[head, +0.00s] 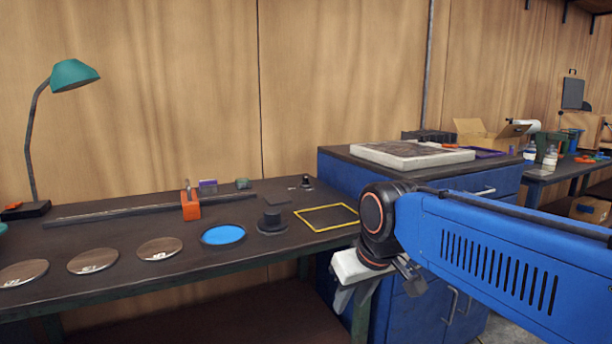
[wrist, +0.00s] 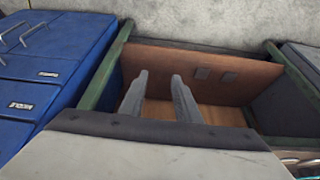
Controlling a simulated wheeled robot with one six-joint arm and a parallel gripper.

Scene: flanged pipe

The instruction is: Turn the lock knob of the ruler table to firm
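The ruler table (head: 110,252) is a dark bench with a long dark bar, which looks like the ruler (head: 110,214), along its back. An orange block (head: 190,206) sits on the bar's right end, with a small upright part on top. A black stepped knob-like piece (head: 272,221) stands on a round base to the right. I cannot tell which part is the lock knob or read its setting.
Several brown discs, including one (head: 160,249), and a blue disc (head: 223,235) lie along the front. A yellow rectangle outline (head: 328,217) marks the right end. A green lamp (head: 73,75) stands back left. A blue cabinet (head: 335,174) bearing a pale slab (head: 410,155) stands right.

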